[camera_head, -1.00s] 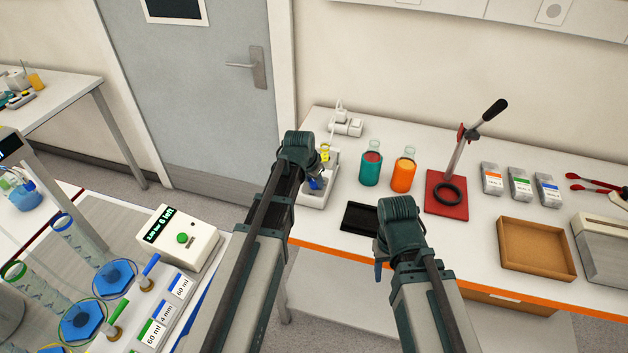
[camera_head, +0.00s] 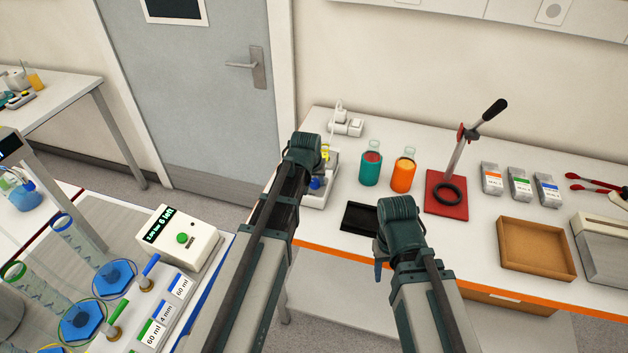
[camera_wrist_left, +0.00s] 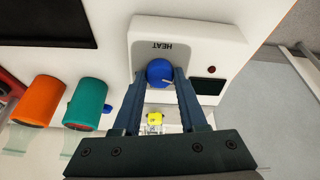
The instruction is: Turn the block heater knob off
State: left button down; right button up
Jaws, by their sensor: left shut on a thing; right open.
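The block heater (camera_wrist_left: 200,55) is a white unit marked HEAT, seen in the left wrist view. Its blue knob (camera_wrist_left: 160,71) sits between the fingertips of my left gripper (camera_wrist_left: 160,78), which is shut on it. A small dark display with a red light lies beside the knob. In the head view the heater (camera_head: 328,190) stands at the left end of the white table, partly hidden by my left arm, and the blue knob (camera_head: 316,183) shows beside the wrist. My right gripper (camera_head: 380,270) is open at the table's front edge, mostly hidden by its arm.
A yellow item (camera_wrist_left: 154,118) sits by the heater. A teal bottle (camera_head: 371,170) and an orange bottle (camera_head: 403,176) stand to its right, with a black mat (camera_head: 360,217) in front. A red-based lever press (camera_head: 446,207) and a brown tray (camera_head: 536,248) are further right.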

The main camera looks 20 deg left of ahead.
dwell(0.3)
pick_arm(q)
jog(key=shift+c, duration=2.2)
grip_release()
jog(key=p+v, duration=1.2)
jog(key=v, duration=0.1)
jog(key=shift+s+r+p, duration=0.2)
jog(key=shift+r+p, duration=0.15)
jog(key=shift+p, duration=0.05)
jog(key=shift+f, duration=0.1)
